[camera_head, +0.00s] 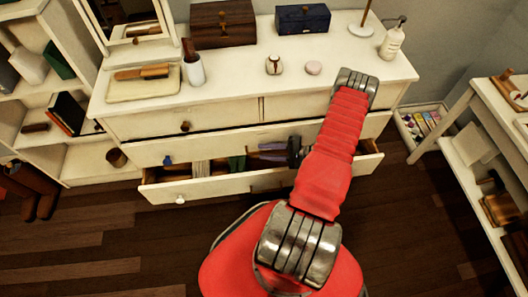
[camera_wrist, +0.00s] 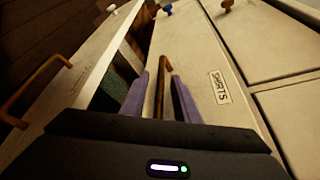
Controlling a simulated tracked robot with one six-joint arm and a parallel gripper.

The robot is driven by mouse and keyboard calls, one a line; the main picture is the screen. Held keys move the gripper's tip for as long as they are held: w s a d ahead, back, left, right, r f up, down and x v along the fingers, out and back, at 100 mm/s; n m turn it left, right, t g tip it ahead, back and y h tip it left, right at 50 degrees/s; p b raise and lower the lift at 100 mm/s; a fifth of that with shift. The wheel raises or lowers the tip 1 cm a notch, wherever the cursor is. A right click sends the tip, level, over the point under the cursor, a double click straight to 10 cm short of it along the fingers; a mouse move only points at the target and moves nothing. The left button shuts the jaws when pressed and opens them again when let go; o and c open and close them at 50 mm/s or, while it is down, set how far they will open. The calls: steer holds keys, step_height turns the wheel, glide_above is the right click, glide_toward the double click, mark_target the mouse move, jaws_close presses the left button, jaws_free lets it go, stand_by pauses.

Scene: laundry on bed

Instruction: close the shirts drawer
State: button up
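The shirts drawer front (camera_wrist: 205,60) carries a label reading SHIRTS in the wrist view. In the head view it is the dresser's middle, wide drawer (camera_head: 215,147), with a thin dark gap along its top edge. It has a blue knob (camera_head: 168,160) at left and a bronze bar handle (camera_wrist: 163,82). My gripper (camera_head: 262,151) is in front of this drawer, above the open bottom drawer. Its two purple fingers (camera_wrist: 160,98) are apart, one on each side of the bar handle. Contact with the handle cannot be told.
The bottom drawer (camera_head: 210,186) is pulled out, with folded clothes inside and a bronze handle (camera_wrist: 38,88) on its front. The dresser top (camera_head: 230,85) holds boxes, a bottle and small items. Shelves (camera_head: 85,165) stand left and a white table (camera_head: 455,105) right. The wooden floor in front is clear.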

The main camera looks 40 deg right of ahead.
steer(key=shift+w+a+f, duration=0.15)
steer(key=shift+w+a, duration=0.1)
steer(key=shift+w, duration=0.1)
jaws_close()
stand_by(0.6)
